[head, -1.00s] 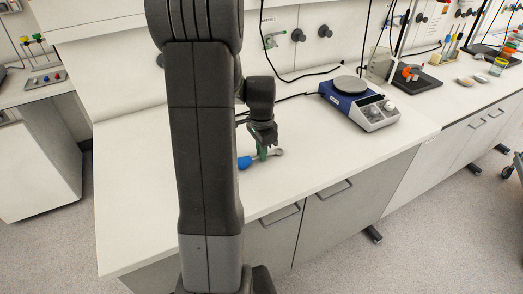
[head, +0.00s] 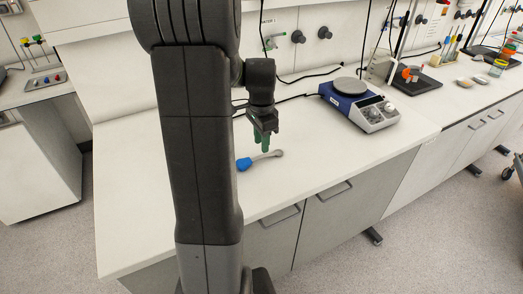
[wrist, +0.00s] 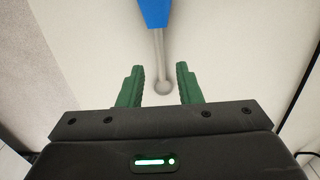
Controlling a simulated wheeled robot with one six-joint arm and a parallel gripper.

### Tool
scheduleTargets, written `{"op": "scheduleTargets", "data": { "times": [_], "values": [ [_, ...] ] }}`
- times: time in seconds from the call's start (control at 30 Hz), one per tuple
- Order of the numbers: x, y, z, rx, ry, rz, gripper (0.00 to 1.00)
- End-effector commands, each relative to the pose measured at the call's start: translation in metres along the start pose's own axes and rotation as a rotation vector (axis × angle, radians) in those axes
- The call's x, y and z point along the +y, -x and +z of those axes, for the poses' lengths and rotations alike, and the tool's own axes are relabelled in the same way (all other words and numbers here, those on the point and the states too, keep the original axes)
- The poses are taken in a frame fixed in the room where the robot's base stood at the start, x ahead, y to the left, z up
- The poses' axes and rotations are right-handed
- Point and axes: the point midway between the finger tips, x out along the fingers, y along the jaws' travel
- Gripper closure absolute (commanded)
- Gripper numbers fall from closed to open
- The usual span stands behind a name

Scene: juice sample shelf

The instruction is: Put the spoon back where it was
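The spoon, with a blue handle and a grey metal end, lies on the white bench top in the head view (head: 262,159). In the wrist view its blue handle (wrist: 155,12) is at the top, and its metal end reaches down between the fingers. My gripper (head: 262,144) is above the spoon, apart from it. In the wrist view my gripper (wrist: 160,84) has its two green fingers spread wide with nothing between them but the view of the spoon below.
A blue and grey hotplate (head: 359,103) stands on the bench to the right. A black stand base (head: 418,83) and small dishes are farther right. Black cables run along the back. The bench top (head: 310,165) around the spoon is clear.

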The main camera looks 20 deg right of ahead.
Motion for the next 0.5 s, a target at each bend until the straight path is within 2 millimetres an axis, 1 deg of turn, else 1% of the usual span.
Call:
{"op": "scheduleTargets", "data": {
  "times": [0.03,0.2,0.33,0.5],
  "values": [
    [-0.001,0.012,0.0,0.002,0.0,-0.005,0.68],
    [0.0,0.046,0.0,0.002,0.0,-0.004,0.68],
    [0.0,0.062,0.0,0.001,0.0,-0.002,0.68],
    [0.0,0.071,0.0,0.0,0.0,0.001,0.68]
  ]
}}
